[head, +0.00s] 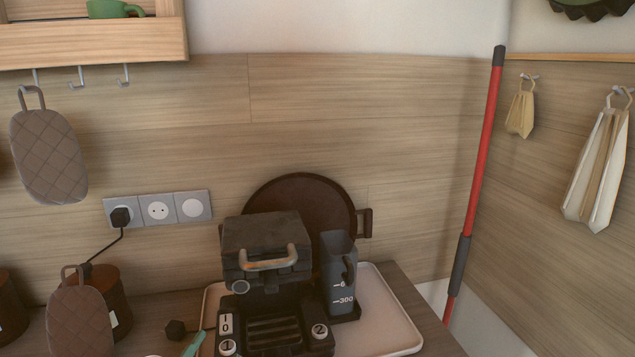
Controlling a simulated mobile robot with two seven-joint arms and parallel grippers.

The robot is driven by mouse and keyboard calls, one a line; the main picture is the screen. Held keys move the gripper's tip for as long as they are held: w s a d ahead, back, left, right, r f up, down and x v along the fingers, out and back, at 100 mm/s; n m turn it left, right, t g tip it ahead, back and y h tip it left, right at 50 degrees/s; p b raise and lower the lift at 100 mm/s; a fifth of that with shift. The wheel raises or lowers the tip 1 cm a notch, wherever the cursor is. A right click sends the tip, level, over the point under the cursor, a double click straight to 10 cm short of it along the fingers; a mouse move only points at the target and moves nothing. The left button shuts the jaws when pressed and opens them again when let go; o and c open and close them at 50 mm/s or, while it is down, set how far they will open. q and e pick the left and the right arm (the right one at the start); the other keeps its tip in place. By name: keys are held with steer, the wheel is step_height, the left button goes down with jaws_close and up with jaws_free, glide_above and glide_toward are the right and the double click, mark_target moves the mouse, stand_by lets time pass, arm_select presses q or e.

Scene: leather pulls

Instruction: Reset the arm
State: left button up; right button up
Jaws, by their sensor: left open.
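I cannot make out either gripper or either arm in the head view. No leather pull shows that I can identify.
A dark machine (262,238) with a handle and a grey measuring jug (338,262) stand on a pale tray (395,325). A brown round pan (300,190) leans behind. Sockets (158,210), a red pole (484,145) and hanging quilted mitt (48,155) are by the walls.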

arm_select(q)
steer(key=s+a+f+n+g+y, duration=0.3)
steer(key=s+a+f+n+g, duration=0.15)
steer(key=s+f, duration=0.35)
steer(key=s+a+f+n+g+y, duration=0.35)
steer(key=s+f+g, duration=0.25)
steer(key=f, duration=0.4)
steer(key=s+d+f+n+g+h, duration=0.1)
steer(key=s+f+g, duration=0.25)
steer(key=s, duration=0.55)
steer(key=s+f+n+g, duration=0.1)
steer(key=s+f+g, duration=0.1)
steer(key=s+g, duration=0.5)
steer(key=w+d+f+t+h, duration=0.2)
steer(key=w+d+f+t, duration=0.1)
steer(key=f+t, duration=0.7)
steer(key=shift+w, duration=0.55)
